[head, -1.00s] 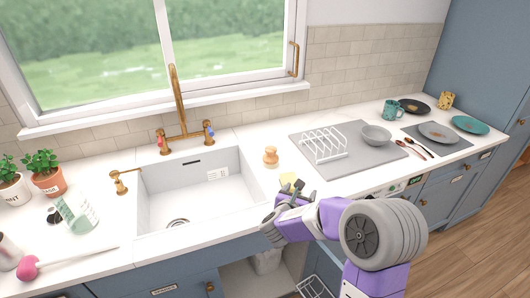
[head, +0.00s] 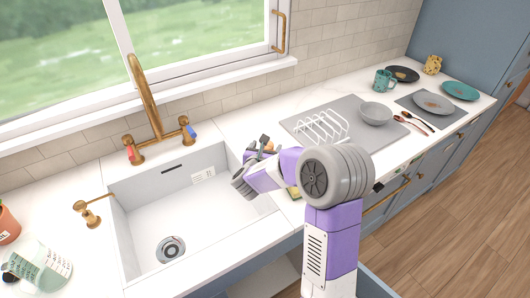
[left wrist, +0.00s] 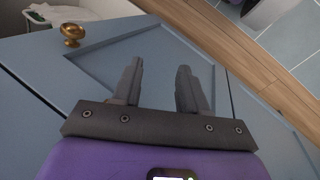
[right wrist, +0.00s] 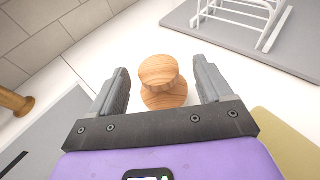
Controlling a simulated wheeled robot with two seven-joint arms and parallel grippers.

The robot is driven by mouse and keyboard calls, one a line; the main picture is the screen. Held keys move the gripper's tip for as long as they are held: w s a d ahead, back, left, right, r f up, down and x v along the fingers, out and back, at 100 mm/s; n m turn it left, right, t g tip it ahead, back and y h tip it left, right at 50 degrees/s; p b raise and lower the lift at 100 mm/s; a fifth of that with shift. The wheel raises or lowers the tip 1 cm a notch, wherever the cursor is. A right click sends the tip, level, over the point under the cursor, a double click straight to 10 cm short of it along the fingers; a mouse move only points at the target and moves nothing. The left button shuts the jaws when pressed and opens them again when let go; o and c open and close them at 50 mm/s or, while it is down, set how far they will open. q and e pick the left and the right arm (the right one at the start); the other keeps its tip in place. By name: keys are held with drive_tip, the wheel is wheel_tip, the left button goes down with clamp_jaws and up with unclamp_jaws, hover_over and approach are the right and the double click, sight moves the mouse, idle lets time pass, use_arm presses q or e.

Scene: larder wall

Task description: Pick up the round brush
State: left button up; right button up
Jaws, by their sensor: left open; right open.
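The round brush is a small wooden piece with a rounded knob on top (right wrist: 160,82). It stands upright on the white counter right of the sink. In the right wrist view it shows between the two fingers of my right gripper (right wrist: 160,66), which is open with visible gaps on both sides. In the head view my right gripper (head: 257,157) is at the brush and hides most of it; only its top (head: 264,139) shows. My left gripper (left wrist: 160,65) is open and empty, low in front of a blue cupboard door; it is not in the head view.
The white sink (head: 190,215) with its brass tap (head: 147,100) lies left of the brush. A grey mat with a white dish rack (head: 322,127) and grey bowl (head: 375,113) is to the right. A yellow sponge (right wrist: 285,138) lies close by my right gripper.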

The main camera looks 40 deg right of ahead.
drive_tip(key=x, duration=0.4)
drive_tip(key=shift+w+d+f, duration=0.15)
drive_tip(key=shift+w, duration=0.05)
drive_tip(key=shift+c, duration=0.3)
drive_tip(key=c, duration=1)
